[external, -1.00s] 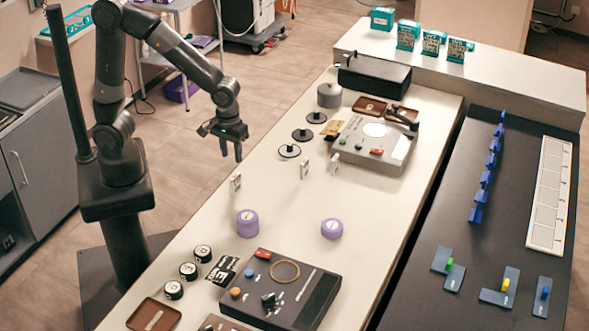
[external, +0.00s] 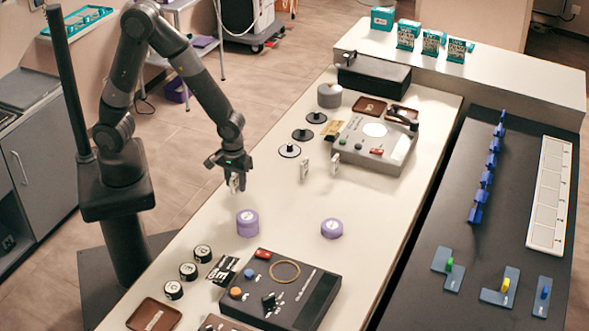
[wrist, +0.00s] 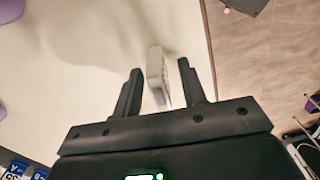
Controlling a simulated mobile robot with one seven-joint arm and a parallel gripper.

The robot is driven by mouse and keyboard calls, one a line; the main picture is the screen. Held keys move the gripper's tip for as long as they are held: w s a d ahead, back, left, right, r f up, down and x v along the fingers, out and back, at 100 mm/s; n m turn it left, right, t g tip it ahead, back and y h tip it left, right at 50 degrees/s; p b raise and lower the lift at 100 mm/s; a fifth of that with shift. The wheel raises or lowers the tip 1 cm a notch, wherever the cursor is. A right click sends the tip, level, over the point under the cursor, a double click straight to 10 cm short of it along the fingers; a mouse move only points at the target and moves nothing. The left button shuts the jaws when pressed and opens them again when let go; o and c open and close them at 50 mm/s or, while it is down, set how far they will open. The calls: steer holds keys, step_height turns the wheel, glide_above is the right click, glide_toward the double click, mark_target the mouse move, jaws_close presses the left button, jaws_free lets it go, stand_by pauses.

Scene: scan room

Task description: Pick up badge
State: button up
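A small white upright badge (external: 236,183) stands near the left edge of the long cream table, partly hidden by my gripper (external: 232,178). In the wrist view the pale badge (wrist: 155,68) shows between the two dark fingers of my gripper (wrist: 160,72). The fingers are open, with a gap on each side of the badge. Two similar white upright pieces stand farther right, one in the middle (external: 304,169) and one by the grey device (external: 334,164).
Two purple round containers, left (external: 247,223) and right (external: 332,228), stand nearer the camera. Black discs with knobs (external: 290,151) and a grey device (external: 372,143) lie beyond. A dark control box (external: 281,289) sits in front. The table between is mostly clear.

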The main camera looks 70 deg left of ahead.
steer(key=shift+f, duration=0.35)
jaws_close()
